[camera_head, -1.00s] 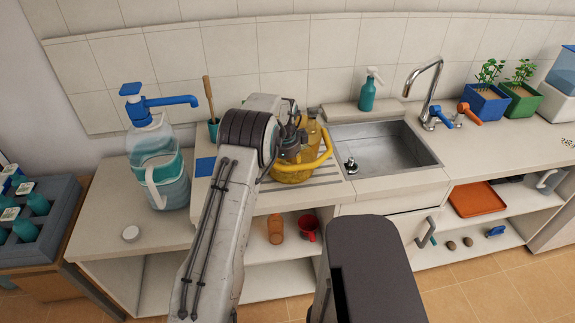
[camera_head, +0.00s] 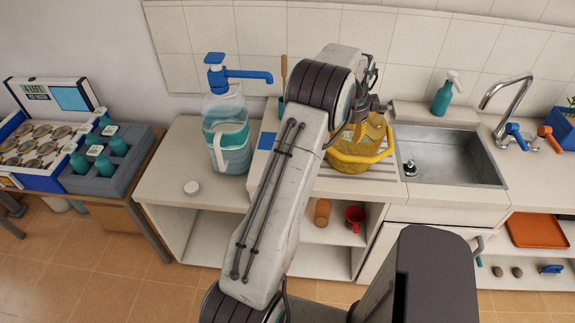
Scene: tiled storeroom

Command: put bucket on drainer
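The yellow bucket (camera_head: 358,160) stands on the ribbed drainer (camera_head: 385,172) beside the sink. It looks upright, with its yellow rim towards me and a see-through yellow part behind. My gripper (camera_head: 376,106) is at the bucket's back upper side, partly hidden behind my arm's thick joint. Its fingers are small and overlap the bucket in the picture, so I cannot tell whether they touch it or are open. My arm also covers the drainer's left part.
The metal sink (camera_head: 450,158) lies right of the drainer. A spray bottle (camera_head: 443,97) stands behind. A red mug (camera_head: 355,217) is on the shelf below.

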